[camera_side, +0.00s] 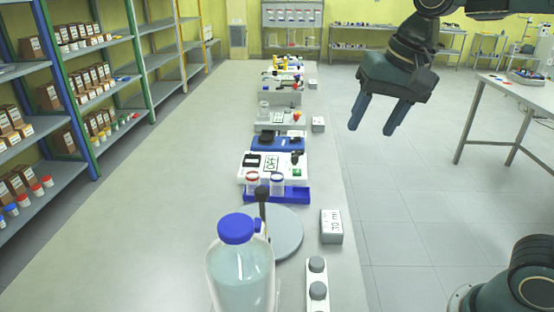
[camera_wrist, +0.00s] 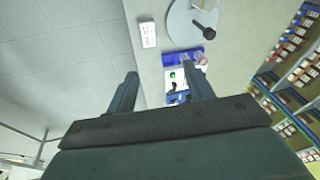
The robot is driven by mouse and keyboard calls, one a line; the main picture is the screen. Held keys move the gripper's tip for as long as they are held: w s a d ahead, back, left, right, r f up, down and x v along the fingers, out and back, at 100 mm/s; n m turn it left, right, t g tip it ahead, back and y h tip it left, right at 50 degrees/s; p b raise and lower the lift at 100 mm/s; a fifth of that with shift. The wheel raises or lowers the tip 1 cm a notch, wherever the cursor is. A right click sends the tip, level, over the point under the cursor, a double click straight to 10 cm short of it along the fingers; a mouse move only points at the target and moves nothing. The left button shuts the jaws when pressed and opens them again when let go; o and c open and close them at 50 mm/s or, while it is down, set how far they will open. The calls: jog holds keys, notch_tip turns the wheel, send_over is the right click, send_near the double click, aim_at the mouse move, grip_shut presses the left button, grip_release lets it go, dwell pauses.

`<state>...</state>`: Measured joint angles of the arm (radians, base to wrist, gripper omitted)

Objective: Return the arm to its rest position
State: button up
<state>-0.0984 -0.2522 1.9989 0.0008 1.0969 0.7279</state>
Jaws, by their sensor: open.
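My gripper (camera_side: 377,114) is open and empty in the side view, with its two blue fingers apart and pointing down. It hangs in the air to the right of the long bench (camera_side: 150,210), over the aisle. In the wrist view my gripper (camera_wrist: 162,92) shows two fingers apart with nothing between them in grasp; bench items show beyond the fingers. A rest position is not marked in either view.
A blue-capped bottle (camera_side: 240,270), a round grey plate (camera_side: 285,232), a white label block (camera_side: 331,226) and a blue rack (camera_side: 290,194) stand on the bench. Shelves (camera_side: 95,100) line the left. A metal table (camera_side: 515,93) stands right. The floor (camera_side: 420,200) between is clear.

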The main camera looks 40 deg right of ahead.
jog(key=s+d+f+n+t, duration=0.1)
jog(key=s+f+n, duration=0.2)
jog(key=s, duration=0.3)
jog(key=s+d+f+n+t, duration=0.1)
jog(key=s+d+f+n, duration=0.1)
jog(key=s, duration=0.4)
jog(key=shift+s+f+n, duration=0.4)
jog(key=shift+f+n, duration=0.15)
jog(key=shift+n, duration=0.55)
